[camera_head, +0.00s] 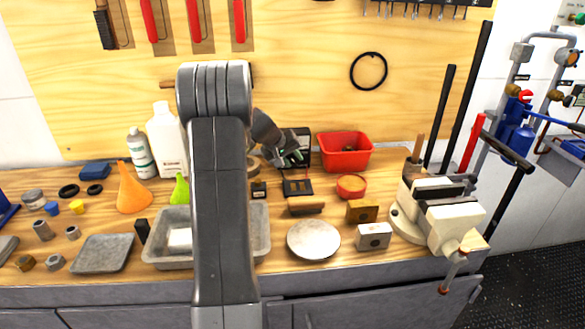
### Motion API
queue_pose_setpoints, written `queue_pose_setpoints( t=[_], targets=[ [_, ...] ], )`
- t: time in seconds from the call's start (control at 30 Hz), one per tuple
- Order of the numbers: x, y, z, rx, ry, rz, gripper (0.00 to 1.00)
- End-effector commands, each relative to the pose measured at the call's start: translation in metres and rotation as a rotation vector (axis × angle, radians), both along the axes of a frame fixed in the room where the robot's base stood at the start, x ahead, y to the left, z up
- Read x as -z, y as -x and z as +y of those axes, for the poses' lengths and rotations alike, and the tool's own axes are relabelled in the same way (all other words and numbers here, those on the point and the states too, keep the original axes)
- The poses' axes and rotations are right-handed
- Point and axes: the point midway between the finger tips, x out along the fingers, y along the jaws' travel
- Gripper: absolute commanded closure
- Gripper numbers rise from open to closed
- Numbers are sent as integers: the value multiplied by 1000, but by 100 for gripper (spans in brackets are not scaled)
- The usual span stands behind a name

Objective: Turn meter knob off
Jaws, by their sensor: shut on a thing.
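A black box-shaped device, which looks like the meter (304,142), stands at the back of the wooden workbench, against the plywood panel. My grey arm reaches across the bench from the front, and my gripper (297,157) is at the front face of the meter, left of the red bin. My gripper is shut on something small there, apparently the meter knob. The gripper covers the knob and most of the dial face, so the knob's setting cannot be read.
A red bin (345,150) stands just right of the meter. A white bottle (167,140), an orange funnel (132,190) and a grey tray (258,236) are to the left. A vise (447,214) is at the right front. A round pale plate (314,240) lies near the front edge.

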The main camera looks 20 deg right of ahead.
Motion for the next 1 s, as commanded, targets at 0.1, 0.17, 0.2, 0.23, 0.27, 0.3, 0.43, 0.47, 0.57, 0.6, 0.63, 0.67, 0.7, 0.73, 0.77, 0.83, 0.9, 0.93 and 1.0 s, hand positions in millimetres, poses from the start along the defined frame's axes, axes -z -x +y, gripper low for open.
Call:
queue_pose_setpoints(
  t=[0.1,0.17,0.2,0.23,0.27,0.3,0.43,0.47,0.57,0.6,0.63,0.67,0.7,0.73,0.77,0.83,0.9,0.93,1.0],
  targets=[
    [5,0,1,0,28,6,92],
    [4,0,1,1,38,9,92],
    [3,0,1,1,43,9,92],
    [3,0,1,1,46,10,92],
    [2,0,1,1,48,10,92],
    [2,0,1,1,50,11,92],
    [0,0,1,2,51,12,92],
    [0,0,1,2,51,12,92],
    [0,0,1,2,51,12,92],
    [0,0,1,1,51,12,68],
    [0,0,1,2,51,12,62],
    [0,0,1,2,51,12,56],
    [0,0,1,2,51,12,48],
    [0,0,1,2,51,12,48],
    [0,0,1,2,51,12,48],
    [0,0,1,2,51,12,48],
    [0,0,1,2,51,12,48],
    [0,0,1,2,51,12,48],
    [-1,0,2,1,51,11,48]
  ],
)
